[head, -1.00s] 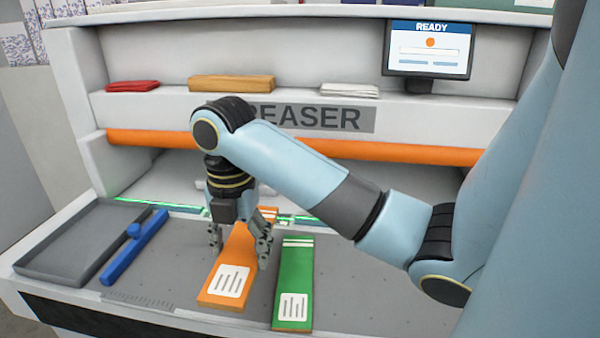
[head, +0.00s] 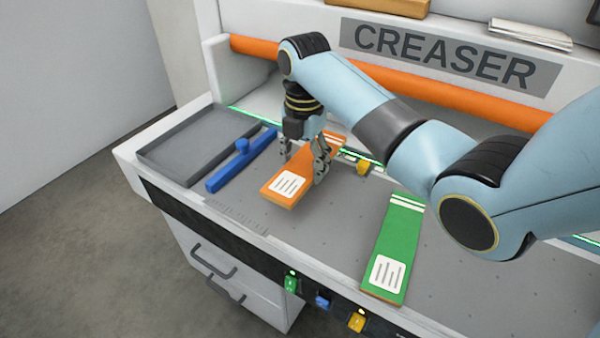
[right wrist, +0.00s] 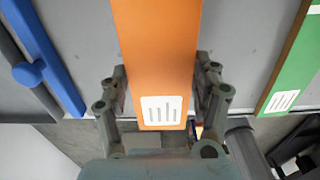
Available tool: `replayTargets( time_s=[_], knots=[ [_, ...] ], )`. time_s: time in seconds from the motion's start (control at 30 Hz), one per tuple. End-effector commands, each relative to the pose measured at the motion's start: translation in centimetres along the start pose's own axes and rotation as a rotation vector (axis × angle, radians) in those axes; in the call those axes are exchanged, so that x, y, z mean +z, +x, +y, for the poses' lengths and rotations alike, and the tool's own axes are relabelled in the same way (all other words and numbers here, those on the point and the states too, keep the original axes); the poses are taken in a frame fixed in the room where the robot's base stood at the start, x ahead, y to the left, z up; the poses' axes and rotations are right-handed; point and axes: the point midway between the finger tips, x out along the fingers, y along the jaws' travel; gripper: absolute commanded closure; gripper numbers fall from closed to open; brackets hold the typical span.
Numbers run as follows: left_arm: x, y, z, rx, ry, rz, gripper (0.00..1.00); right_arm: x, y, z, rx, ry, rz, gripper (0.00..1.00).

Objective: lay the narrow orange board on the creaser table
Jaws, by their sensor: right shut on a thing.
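The narrow orange board (head: 276,188), with white stripes at its far end and a white label at its near end, is over the grey creaser table (head: 330,225). My right gripper (head: 303,166) is shut on it from above, one finger at each long side. In the right wrist view the orange board (right wrist: 157,45) runs between the fingers (right wrist: 161,82), label end nearest. I cannot tell whether its underside touches the table. A green board (head: 396,245) lies on the table to the right, apart from it. My left gripper is not in view.
A blue bar with a knob (head: 240,163) lies close left of the orange board, beside a grey tray (head: 195,143). A yellow piece (head: 363,168) is at the back by the green-lit line. Coloured buttons (head: 322,300) line the front edge. The table between both boards is clear.

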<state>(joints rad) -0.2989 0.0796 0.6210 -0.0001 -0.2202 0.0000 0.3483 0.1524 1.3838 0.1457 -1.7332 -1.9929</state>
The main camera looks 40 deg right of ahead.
Motion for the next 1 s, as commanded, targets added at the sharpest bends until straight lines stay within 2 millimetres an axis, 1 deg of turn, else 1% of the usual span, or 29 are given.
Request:
replayTargets(
  time_s=[0.03,0.13,0.23,0.4,0.47,0.83,0.87,1.0],
  knots=[
    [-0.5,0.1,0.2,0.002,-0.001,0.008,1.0,0.1,0.4,0.7,0.0,0.001,0.001,0.68],
    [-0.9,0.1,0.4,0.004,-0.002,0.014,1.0,0.2,0.8,1.3,0.0,0.0,0.0,0.68],
    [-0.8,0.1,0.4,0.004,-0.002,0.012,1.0,0.2,1.6,1.4,-0.003,0.001,0.001,0.68],
    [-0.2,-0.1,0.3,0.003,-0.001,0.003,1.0,0.2,4.2,1.4,-0.002,0.0,0.001,0.68],
    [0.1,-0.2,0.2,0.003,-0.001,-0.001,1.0,0.2,4.7,1.4,-0.002,0.0,0.0,0.68],
    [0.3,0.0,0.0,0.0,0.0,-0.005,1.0,0.2,5.2,1.4,0.0,0.0,0.0,0.68],
    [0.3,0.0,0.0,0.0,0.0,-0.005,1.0,0.2,5.2,1.4,-0.001,0.0,0.0,0.33],
    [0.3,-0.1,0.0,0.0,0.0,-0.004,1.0,0.2,5.2,1.4,0.0,0.0,0.0,0.15]
  ],
)
